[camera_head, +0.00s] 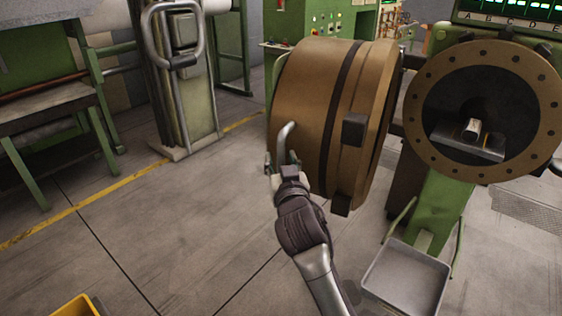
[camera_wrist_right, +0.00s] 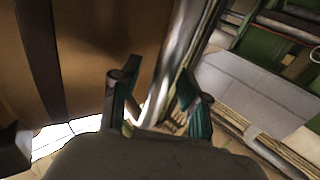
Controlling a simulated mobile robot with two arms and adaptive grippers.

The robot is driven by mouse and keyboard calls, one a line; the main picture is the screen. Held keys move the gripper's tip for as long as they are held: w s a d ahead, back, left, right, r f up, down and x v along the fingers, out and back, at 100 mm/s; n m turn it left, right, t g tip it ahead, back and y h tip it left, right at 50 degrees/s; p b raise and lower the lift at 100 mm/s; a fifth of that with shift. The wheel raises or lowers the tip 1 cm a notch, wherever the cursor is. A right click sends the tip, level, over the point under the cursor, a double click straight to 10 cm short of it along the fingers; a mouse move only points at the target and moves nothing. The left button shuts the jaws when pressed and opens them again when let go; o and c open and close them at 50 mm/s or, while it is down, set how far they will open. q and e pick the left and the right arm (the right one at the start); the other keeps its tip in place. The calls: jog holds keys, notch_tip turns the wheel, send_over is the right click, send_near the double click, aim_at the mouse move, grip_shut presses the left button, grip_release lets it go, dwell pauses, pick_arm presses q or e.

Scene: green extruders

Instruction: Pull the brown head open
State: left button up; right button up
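The brown head (camera_head: 308,95) is a large drum with a dark band, left of the extruder's round brown flange (camera_head: 424,125). A gap shows between them. A curved silver handle (camera_head: 285,135) sticks out at the head's lower left side. My right gripper (camera_head: 281,167) is at this handle. In the right wrist view, the two green fingers of my right gripper (camera_wrist_right: 157,92) stand apart, with the silver handle (camera_wrist_right: 182,50) passing between them. I see room beside the handle; contact is unclear. The brown head (camera_wrist_right: 95,60) fills the left there. My left gripper is out of view.
A grey tray (camera_head: 408,278) sits low below the flange. A green and grey machine post (camera_head: 185,90) with a bent tube stands at the back left, near a green workbench (camera_head: 45,95). Open floor lies left of the head. A yellow object (camera_head: 76,306) shows at the bottom left.

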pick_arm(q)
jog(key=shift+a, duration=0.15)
pick_arm(e)
jog(key=s+d, duration=0.1)
jog(key=s, duration=1.1)
jog(key=shift+d, duration=0.3)
